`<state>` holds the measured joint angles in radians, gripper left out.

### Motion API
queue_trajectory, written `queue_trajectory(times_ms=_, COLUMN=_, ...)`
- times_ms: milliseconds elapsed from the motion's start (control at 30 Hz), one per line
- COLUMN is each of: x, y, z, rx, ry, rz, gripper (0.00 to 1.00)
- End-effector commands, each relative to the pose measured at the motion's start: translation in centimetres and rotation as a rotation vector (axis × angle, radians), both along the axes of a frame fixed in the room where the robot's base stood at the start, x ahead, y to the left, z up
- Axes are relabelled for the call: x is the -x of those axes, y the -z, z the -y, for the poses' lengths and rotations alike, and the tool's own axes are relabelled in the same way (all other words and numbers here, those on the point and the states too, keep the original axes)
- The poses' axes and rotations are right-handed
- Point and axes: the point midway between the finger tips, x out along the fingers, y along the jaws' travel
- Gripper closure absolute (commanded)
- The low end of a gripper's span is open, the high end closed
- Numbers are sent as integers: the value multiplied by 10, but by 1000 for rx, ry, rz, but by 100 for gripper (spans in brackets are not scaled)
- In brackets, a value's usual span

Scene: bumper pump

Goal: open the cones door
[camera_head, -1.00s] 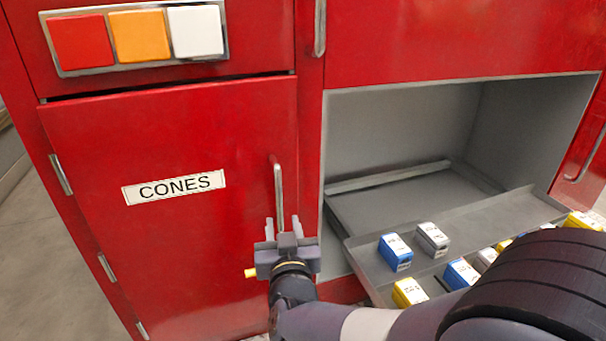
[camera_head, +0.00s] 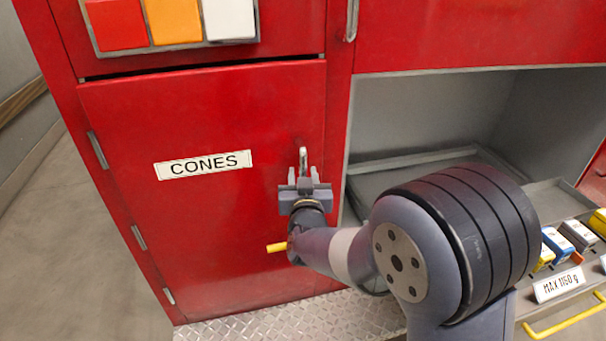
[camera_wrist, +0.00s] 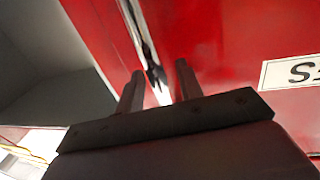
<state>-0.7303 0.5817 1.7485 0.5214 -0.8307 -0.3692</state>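The red cones door (camera_head: 215,235) with its white CONES label (camera_head: 202,165) is shut in the head view, hinges on its left. Its upright metal handle (camera_head: 303,157) is near the right edge. My gripper (camera_head: 304,182) is in front of the handle and hides its lower part. In the wrist view the fingers of my gripper (camera_wrist: 158,85) stand apart, with the metal handle (camera_wrist: 142,40) running down between them and a gap beside it. I cannot tell whether either finger touches it. Part of the label (camera_wrist: 290,70) shows at right.
Right of the door is an open grey compartment (camera_head: 430,110) with a pulled-out tray (camera_head: 560,305) holding small boxes. Red, orange and white squares (camera_head: 172,20) sit above the door. A diamond-plate step (camera_head: 290,318) runs below. Clear floor (camera_head: 75,240) lies at left.

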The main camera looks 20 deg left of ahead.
Motion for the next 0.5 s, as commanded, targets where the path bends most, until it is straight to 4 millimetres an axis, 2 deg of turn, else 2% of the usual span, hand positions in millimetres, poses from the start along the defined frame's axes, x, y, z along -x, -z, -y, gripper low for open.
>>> queue_trajectory(times_ms=200, x=0, y=0, z=0, rx=0, ry=0, rz=0, gripper=65)
queue_trajectory(times_ms=500, x=0, y=0, z=0, rx=0, ry=0, rz=0, gripper=89)
